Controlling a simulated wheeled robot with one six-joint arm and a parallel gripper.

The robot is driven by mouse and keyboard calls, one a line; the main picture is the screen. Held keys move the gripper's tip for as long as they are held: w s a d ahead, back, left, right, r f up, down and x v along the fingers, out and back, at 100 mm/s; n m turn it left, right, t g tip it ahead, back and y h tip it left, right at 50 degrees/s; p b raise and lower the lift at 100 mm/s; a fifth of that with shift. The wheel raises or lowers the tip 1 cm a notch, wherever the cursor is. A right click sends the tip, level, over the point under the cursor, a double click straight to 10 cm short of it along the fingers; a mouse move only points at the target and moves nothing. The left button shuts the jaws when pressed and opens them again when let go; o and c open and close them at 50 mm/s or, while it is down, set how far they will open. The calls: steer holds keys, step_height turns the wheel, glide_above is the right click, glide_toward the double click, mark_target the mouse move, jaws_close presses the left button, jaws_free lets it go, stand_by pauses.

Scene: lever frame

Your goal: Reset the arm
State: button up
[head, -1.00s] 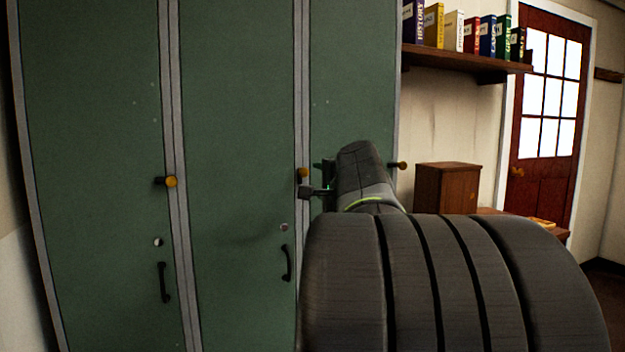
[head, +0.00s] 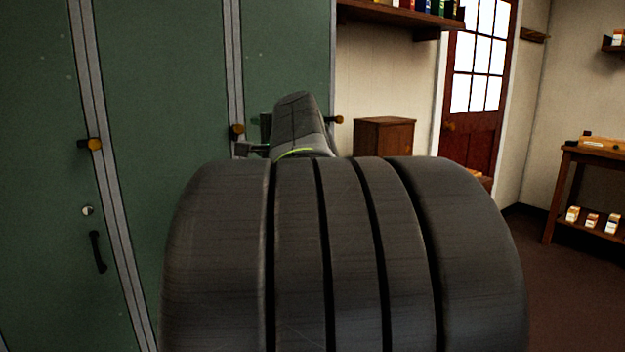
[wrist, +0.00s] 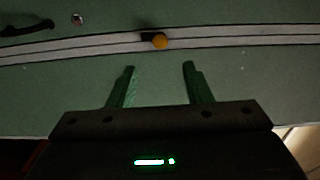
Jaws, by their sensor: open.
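My gripper (wrist: 158,82) is open in the wrist view, with its two green fingers apart and nothing between them. A lever with an orange knob (wrist: 160,41) sits on the pale strip beyond the fingertips, apart from them. In the head view my dark arm covers the middle of the picture, and the gripper (head: 262,135) shows only in part beside a knobbed lever (head: 237,130). Another orange-knobbed lever (head: 93,144) is on the strip further left, and one more knob (head: 338,119) shows just right of my arm. The lower locker fronts are hidden behind my arm.
Green locker doors (head: 165,80) fill the left, with a black handle (head: 97,251) sticking out. A brown wooden box (head: 384,137) stands behind my arm. A red door (head: 480,90) and a shelf table (head: 590,190) stand at the right, with open floor (head: 560,285) before them.

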mark_target(240, 129)
steer(key=p+x, duration=0.1)
steer(key=x, duration=1)
steer(key=shift+w+a, duration=0.2)
steer(key=shift+s+d, duration=0.15)
